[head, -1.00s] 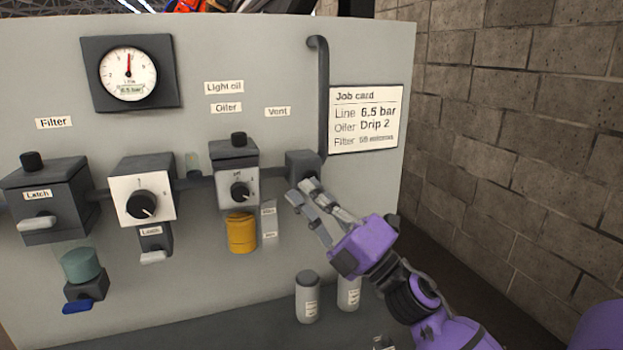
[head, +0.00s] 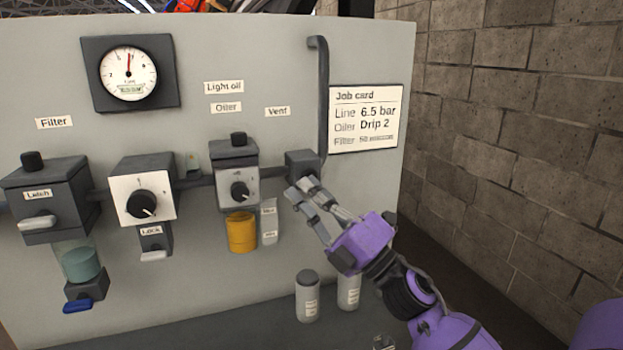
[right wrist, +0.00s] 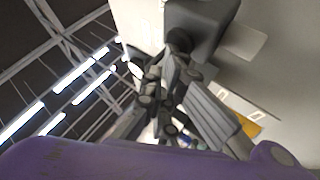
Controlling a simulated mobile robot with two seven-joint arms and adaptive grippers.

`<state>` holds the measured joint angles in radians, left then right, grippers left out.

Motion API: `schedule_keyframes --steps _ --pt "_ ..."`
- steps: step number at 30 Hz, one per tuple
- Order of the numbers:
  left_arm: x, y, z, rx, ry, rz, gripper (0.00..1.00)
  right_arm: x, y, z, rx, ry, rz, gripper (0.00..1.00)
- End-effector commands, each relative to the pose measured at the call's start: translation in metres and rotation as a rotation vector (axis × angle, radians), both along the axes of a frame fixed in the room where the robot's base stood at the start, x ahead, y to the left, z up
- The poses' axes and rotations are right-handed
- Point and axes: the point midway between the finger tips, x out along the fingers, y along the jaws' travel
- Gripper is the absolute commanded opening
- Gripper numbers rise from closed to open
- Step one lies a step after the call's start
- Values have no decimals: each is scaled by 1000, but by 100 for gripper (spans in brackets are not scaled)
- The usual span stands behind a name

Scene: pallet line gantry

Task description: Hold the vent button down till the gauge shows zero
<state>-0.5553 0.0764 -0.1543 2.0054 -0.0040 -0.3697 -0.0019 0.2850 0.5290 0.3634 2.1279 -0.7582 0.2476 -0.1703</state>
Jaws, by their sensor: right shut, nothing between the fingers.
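The vent block (head: 303,164) is a dark box on the panel under the "Vent" label. My right gripper (head: 301,189) is shut and empty, with its fingertips at the lower front of this block. In the right wrist view, a dark round button (right wrist: 179,40) sticks out of the block, and the fingertips (right wrist: 165,68) are right by it. I cannot tell whether they touch or press it; the fingers hide the button in the head view. The gauge (head: 128,74) at the upper left has its red needle pointing nearly straight up. My left gripper is not in view.
Left of the vent are the oiler (head: 236,185) with a yellow bowl, a regulator knob (head: 141,204) and a filter (head: 42,200). A job card (head: 365,118) hangs at right. Two grey bottles (head: 307,298) stand below on a dark shelf. A vertical pipe (head: 322,95) rises beside the vent.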

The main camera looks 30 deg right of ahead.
Motion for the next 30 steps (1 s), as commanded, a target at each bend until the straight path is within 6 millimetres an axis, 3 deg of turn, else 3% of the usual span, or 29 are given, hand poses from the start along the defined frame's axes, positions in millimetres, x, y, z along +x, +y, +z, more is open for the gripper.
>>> schedule_keyframes --steps 15,30 --pt "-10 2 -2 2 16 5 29 4 -2 0 1 0 -2 0" --pt "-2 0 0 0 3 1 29 4 -2 0 1 0 -3 0"
